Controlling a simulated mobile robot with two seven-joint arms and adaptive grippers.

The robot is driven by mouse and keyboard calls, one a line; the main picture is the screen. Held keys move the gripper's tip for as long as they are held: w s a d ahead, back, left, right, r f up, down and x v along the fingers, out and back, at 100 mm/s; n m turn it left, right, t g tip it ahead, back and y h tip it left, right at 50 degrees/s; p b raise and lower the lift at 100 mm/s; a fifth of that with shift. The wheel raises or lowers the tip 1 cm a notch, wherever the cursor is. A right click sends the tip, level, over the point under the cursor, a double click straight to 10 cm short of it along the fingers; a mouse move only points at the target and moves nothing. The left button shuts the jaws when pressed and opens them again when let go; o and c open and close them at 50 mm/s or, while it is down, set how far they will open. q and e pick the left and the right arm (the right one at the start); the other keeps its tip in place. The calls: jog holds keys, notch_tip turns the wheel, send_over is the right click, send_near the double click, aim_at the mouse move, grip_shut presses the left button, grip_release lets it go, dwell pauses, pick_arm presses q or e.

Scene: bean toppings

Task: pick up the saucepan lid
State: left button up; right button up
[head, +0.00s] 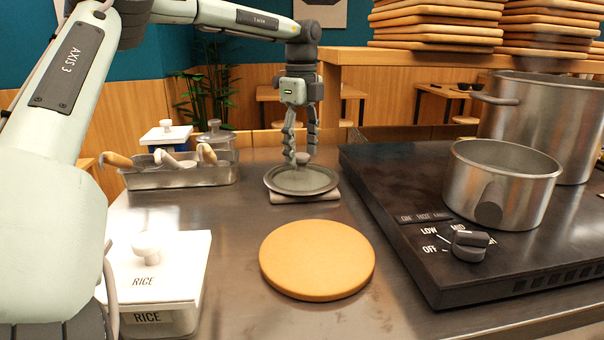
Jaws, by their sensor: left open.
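The saucepan lid (301,181) is a round grey metal disc with a small knob on top. It lies flat on a small light block or cloth (306,197) on the steel counter. My left gripper (302,150) points straight down above the lid. Its fingers are open, with the tips at about the height of the knob (302,159), which shows between them. Whether the fingers touch the knob I cannot tell. My right gripper is not in view.
A round wooden board (317,260) lies in front of the lid. The black stove (425,250) at right carries a saucepan (500,190) and a larger pot (545,115). A rice container (150,265) stands at front left, and a utensil tray (185,177) at back left.

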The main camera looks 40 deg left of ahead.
pick_arm(q)
notch_tip(320, 180, down, 2)
jog(key=shift+f, duration=0.1)
grip_shut()
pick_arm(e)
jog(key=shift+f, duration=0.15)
pick_arm(q)
jog(key=shift+w+r, duration=0.1)
jog(key=shift+r, duration=0.1)
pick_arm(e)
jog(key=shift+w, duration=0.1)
pick_arm(q)
notch_tip(320, 180, up, 11)
notch_tip(320, 180, up, 7)
jog(key=p, duration=0.1)
send_over(302, 154)
jog(key=shift+d+f, duration=0.1)
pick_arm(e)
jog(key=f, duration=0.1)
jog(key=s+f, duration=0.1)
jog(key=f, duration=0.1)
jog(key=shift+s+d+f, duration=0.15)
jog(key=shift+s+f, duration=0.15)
pick_arm(q)
jog(key=shift+s, duration=0.2)
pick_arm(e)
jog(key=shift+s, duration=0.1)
